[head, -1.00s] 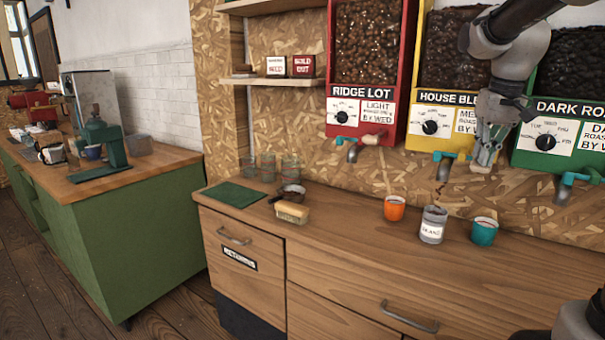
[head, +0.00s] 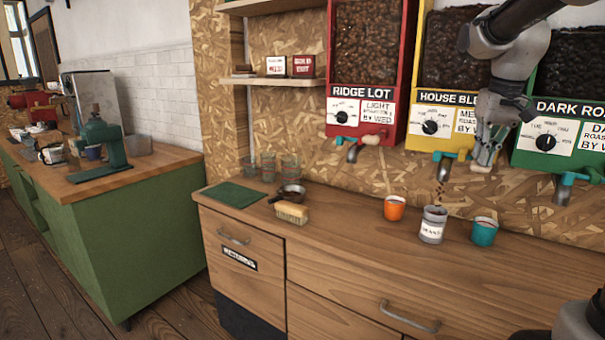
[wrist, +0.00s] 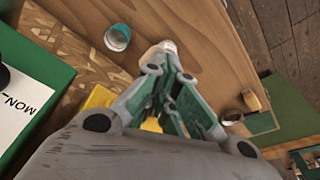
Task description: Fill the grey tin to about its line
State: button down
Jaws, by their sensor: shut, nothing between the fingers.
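The grey tin (head: 433,226) with a white label stands upright on the wooden counter, under the spout (head: 445,170) of the yellow House Blend dispenser (head: 448,112). Brown beans (head: 439,193) are falling from the spout toward the tin's mouth. The level inside the tin and its line cannot be made out. My gripper (head: 484,162) is shut and empty, just right of the yellow dispenser's spout and teal tap handle (head: 441,156). Whether it touches the handle cannot be told. In the wrist view, my shut gripper (wrist: 170,110) hides most of the tin.
An orange cup (head: 394,208) stands left of the tin and a teal cup (head: 484,232) right of it, both close. The red (head: 362,118) and green (head: 562,142) dispensers flank the yellow one. A brush (head: 291,213), a small pan and glasses stand farther left. The counter's front is clear.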

notch_tip(320, 180, up, 8)
jog(key=shift+r, duration=0.25)
dwell(0.5)
jog(key=shift+s, duration=0.1)
jog(key=s+a+f+t, duration=0.1)
jog(key=s+a+f, duration=0.1)
jog(key=s+f, duration=0.5)
jog(key=s+a+f+t, duration=0.1)
jog(key=s+a+f, duration=0.2)
jog(key=s+f, duration=0.5)
jog(key=s, duration=0.8)
jog(key=shift+s+n, duration=0.15)
jog(key=shift+n, duration=0.25)
